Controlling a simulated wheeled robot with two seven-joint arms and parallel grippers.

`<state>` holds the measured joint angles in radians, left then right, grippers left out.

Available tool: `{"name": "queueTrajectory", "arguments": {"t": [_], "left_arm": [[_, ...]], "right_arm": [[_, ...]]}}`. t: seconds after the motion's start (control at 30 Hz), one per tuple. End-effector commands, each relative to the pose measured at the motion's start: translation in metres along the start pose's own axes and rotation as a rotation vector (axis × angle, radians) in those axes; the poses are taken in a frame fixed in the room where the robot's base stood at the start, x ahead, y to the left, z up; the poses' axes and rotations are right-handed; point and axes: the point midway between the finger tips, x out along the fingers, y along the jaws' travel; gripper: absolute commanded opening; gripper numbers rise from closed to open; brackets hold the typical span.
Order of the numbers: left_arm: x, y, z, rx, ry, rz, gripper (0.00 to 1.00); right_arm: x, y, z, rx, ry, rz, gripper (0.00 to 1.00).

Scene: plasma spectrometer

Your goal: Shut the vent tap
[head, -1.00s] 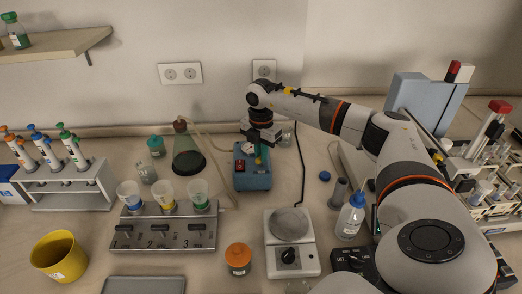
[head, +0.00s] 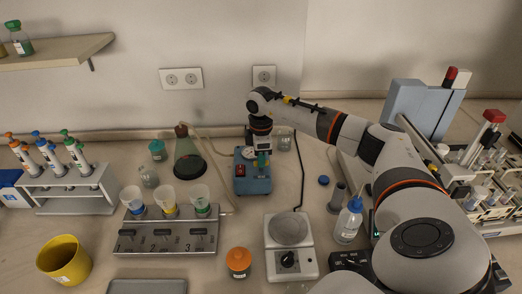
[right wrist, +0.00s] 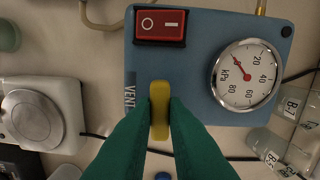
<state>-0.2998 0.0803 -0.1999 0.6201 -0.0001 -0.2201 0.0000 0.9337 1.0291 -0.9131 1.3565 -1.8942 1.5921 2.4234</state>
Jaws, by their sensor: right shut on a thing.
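The vent tap is a yellow lever (right wrist: 159,110) on the blue pump box (right wrist: 200,75), beside the printed word VENT, which my finger partly covers. My right gripper (head: 262,161) is over the right part of the pump box (head: 252,184). In the right wrist view its green fingers (right wrist: 159,118) are shut on the lever, one on each side. The lever's long side runs up and down in that view. The gripper mostly hides the lever in the head view. My left gripper is not in view.
The box also carries a red switch (right wrist: 160,25) and a round kPa gauge (right wrist: 247,76). A black cable runs close on the right.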

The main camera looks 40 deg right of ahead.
Motion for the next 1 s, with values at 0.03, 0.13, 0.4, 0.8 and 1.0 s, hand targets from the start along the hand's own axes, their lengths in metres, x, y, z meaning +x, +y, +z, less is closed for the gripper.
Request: {"name": "queueTrajectory", "arguments": {"t": [0.03, 0.13, 0.4, 0.8, 1.0], "left_arm": [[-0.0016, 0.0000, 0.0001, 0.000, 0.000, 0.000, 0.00], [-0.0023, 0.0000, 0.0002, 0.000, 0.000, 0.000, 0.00], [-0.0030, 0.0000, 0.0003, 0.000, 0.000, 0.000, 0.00], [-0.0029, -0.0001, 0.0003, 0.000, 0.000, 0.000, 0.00], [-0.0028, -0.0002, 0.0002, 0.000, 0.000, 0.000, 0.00]], "right_arm": [[-0.0025, -0.0014, -0.0006, 0.020, -0.001, -0.005, 0.00], [-0.0023, -0.0014, -0.0006, 0.050, -0.001, -0.005, 0.00], [-0.0023, -0.0017, -0.0006, 0.084, -0.001, -0.005, 0.00], [-0.0023, -0.0017, -0.0007, 0.085, -0.001, -0.005, 0.24], [-0.0012, -0.0009, -0.0004, 0.083, -0.001, -0.003, 0.35]]}}
